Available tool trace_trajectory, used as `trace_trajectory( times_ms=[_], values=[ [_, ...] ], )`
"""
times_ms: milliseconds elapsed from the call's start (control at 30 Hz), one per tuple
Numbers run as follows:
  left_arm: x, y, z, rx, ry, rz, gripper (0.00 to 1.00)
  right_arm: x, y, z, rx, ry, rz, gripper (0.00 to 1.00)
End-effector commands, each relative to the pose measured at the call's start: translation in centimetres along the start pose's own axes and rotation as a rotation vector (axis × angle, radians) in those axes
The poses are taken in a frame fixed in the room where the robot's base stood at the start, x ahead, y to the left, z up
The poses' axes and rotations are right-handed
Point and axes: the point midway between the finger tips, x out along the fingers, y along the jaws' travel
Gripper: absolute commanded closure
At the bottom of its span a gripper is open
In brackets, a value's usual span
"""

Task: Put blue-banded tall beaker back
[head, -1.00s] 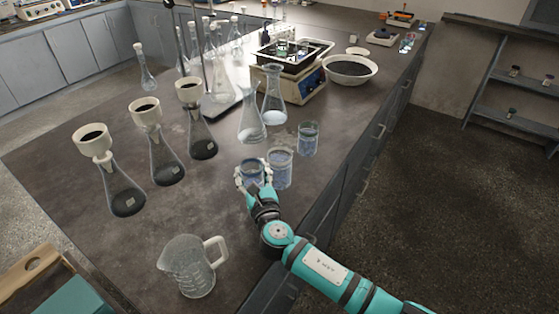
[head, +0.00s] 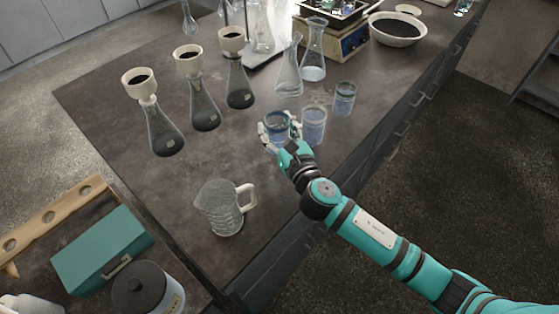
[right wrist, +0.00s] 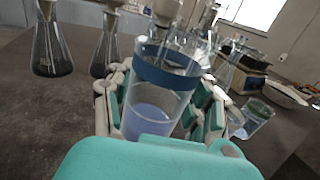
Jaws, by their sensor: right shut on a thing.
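The blue-banded tall beaker (head: 277,121) is clear, with a blue band near its rim and pale blue liquid inside. My right gripper (head: 279,131) is shut around it over the bench's right part. In the right wrist view the beaker (right wrist: 158,90) stands nearly upright between the gripper's fingers (right wrist: 160,112). I cannot tell whether its base touches the bench. A pale-banded beaker (head: 314,126) stands close to its right in the head view, and a green-banded beaker (head: 345,98) stands farther back. My left gripper is not in view.
A clear jug (head: 222,208) stands in front, left of my arm. Filter flasks (head: 163,132) line the left, and conical flasks (head: 289,78) stand behind the beakers. A sieve shaker (head: 340,38) and white bowl (head: 397,28) are at the back. The middle bench is clear.

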Motion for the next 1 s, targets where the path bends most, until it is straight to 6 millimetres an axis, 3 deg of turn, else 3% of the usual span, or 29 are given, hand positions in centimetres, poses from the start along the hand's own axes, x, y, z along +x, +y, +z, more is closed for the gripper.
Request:
trace_trajectory(
  times_ms=[67,300,533,700,1000],
  values=[
    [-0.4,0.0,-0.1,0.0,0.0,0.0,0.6,-0.7,0.6,0.4,0.002,0.001,0.027,0.88],
    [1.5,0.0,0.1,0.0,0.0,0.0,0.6,-0.9,0.9,-4.0,0.004,0.002,0.039,0.88],
    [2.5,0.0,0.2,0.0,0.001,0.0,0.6,-0.9,0.9,-6.0,0.002,0.0,0.04,0.88],
    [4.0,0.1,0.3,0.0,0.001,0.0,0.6,-0.9,0.9,-8.6,0.003,0.001,0.038,0.88],
    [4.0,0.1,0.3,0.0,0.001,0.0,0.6,-0.9,0.9,-9.1,0.001,0.0,0.04,0.88]
  ],
)
